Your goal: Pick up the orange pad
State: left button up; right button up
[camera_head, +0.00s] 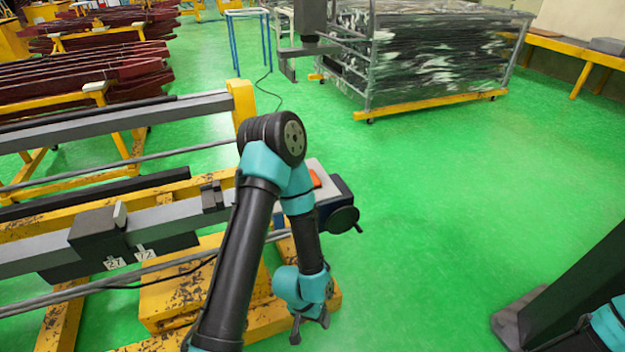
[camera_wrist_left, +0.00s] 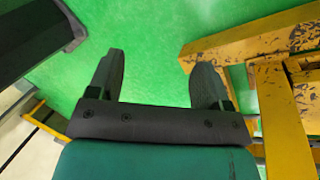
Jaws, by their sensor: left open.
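The orange pad (camera_head: 315,179) is a small patch of orange on top of the grey and dark machine head, just right of my left arm's elbow. My arm stands close in front of it and may hide part of it. My left gripper (camera_head: 310,328) hangs low, well below the pad, beside the yellow frame. In the left wrist view the left gripper (camera_wrist_left: 155,68) has its two dark fingers wide apart, with only green floor between them. The pad does not show in that view. Part of my right arm shows at the lower right; its gripper is out of view.
Yellow worn frames (camera_head: 185,295) and long grey bars (camera_head: 150,222) fill the left side. A dark handwheel (camera_head: 343,219) sticks out right of the machine head. A wheeled rack (camera_head: 430,60) stands at the back. The green floor (camera_head: 440,190) is clear in the middle.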

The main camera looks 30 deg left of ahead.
pick_arm(q)
jog(key=w+a+r+m+y, duration=0.1)
jog(key=w+a+r+m, duration=0.2)
jog(key=w+r+m, duration=0.7)
jog(key=w+a+r+m+y, duration=0.15)
jog(key=w+r+m, duration=0.45)
jog(key=w, duration=0.6)
jog(key=w+a+r+m+t+y, duration=0.1)
jog(key=w+a+r+m, duration=0.3)
jog(key=r, duration=0.7)
jog(key=w+a+r+m+t+y, duration=0.1)
jog(key=w+a+r+m+y, duration=0.3)
jog(key=a+r+m, duration=0.3)
notch_tip(320, 180, up, 5)
jog(key=shift+w+f, duration=0.2)
jog(key=shift+w, duration=0.1)
jog(key=shift+f, duration=0.1)
send_over(313, 175)
jog(key=s+d, duration=0.1)
jog(key=d, duration=0.1)
jog(key=f, duration=1.1)
jog(key=shift+s+f, duration=0.1)
jog(key=shift+s, duration=0.1)
jog(key=shift+a+f, duration=0.1)
